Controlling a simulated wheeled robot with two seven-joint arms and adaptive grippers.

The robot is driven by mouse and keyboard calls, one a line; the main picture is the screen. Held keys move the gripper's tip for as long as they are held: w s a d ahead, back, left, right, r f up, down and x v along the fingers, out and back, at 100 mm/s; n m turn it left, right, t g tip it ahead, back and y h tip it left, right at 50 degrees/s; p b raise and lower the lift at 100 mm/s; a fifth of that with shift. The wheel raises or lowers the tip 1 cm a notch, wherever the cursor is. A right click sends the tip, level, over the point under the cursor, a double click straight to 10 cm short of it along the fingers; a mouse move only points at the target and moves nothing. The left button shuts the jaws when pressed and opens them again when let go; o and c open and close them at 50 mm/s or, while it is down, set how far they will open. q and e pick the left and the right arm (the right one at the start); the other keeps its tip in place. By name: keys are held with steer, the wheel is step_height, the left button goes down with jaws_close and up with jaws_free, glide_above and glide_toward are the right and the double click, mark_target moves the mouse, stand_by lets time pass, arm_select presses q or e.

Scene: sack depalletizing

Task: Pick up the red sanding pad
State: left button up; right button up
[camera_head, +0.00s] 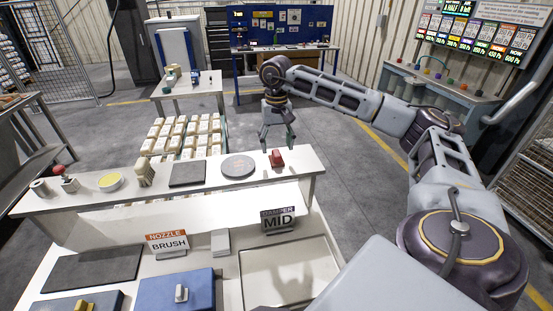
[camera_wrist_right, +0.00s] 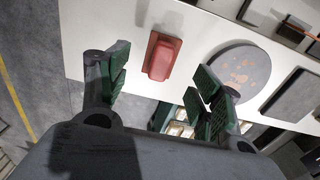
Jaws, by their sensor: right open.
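The red sanding pad (camera_head: 277,158) lies near the right end of the white shelf. In the right wrist view the red pad (camera_wrist_right: 161,56) shows ahead of the fingers, near the shelf's edge. My right gripper (camera_head: 277,138) hangs above and behind the pad, fingers pointing down. In the right wrist view the right gripper (camera_wrist_right: 160,88) has its green-padded fingers wide apart with nothing between them. The pad lies beyond the fingertips, apart from them. My left gripper does not show.
A round grey disc (camera_head: 238,166) lies just left of the pad, with a dark square plate (camera_head: 187,174) beyond it. A brush-like block (camera_head: 145,172) and a yellow-topped tin (camera_head: 110,182) stand further left. A sign reading MID (camera_head: 279,219) stands on the lower bench in front.

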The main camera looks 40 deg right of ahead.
mark_target(277, 152)
steer(key=shift+s+f+p, duration=0.15)
steer(key=shift+f+p, duration=0.3)
steer(key=shift+f, duration=2.05)
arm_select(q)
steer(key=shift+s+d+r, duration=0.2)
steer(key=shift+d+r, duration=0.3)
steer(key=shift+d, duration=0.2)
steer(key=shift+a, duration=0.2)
arm_select(e)
steer(key=shift+c, duration=0.2)
steer(key=c, duration=1.1)
